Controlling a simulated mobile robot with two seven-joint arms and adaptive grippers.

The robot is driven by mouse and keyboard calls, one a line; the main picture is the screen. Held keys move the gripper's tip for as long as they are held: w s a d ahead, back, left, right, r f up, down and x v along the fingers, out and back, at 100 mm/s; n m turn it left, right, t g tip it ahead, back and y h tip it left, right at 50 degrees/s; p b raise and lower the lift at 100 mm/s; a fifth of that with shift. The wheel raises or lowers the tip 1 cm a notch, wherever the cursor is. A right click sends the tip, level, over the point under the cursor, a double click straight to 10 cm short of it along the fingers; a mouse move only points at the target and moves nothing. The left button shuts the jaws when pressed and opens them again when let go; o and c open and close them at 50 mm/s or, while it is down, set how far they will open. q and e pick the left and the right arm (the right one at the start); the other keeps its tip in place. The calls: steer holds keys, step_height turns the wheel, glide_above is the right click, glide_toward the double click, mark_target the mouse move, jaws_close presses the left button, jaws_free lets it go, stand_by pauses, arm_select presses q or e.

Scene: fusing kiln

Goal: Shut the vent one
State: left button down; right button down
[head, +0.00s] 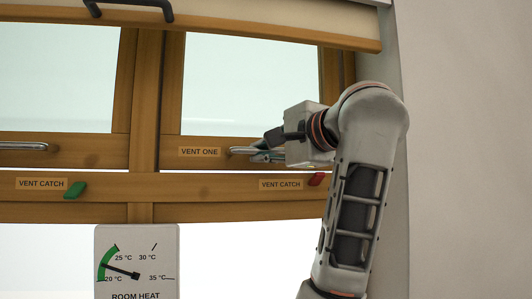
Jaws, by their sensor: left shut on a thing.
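Vent one is the right-hand wooden-framed window (249,90), with a "VENT ONE" label (199,152) on its bottom rail. Its metal bar handle (238,150) sticks out right of the label. My left gripper (264,153) is shut on this handle, and its fingers hide the handle's right part. A thin line shows between the bottom rail and the fixed sill rail below; I cannot tell how far the vent stands open. Below it, a red catch (316,179) sits right of a "VENT CATCH" label (281,184). My right gripper is not in view.
A second window (60,75) on the left has its own handle (25,146) and a green catch (74,190). A room heat gauge (137,250) stands below. A wooden-edged panel (230,22) crosses the top. A pale wall (460,150) is on the right.

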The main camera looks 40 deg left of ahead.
arm_select(q)
steer(key=shift+d+f, duration=0.15)
steer(key=shift+f, duration=0.05)
steer(key=c, duration=2.4)
jaws_free()
steer(key=o, duration=0.3)
steer(key=shift+s+d+r, duration=0.25)
steer(key=shift+s+d, duration=0.15)
steer(key=shift+s, duration=0.05)
steer(key=shift+w+a+f, duration=0.1)
steer(key=shift+w+a, duration=0.1)
steer(key=v, duration=0.7)
steer(key=shift+s+d, duration=0.1)
steer(key=shift+d, duration=0.25)
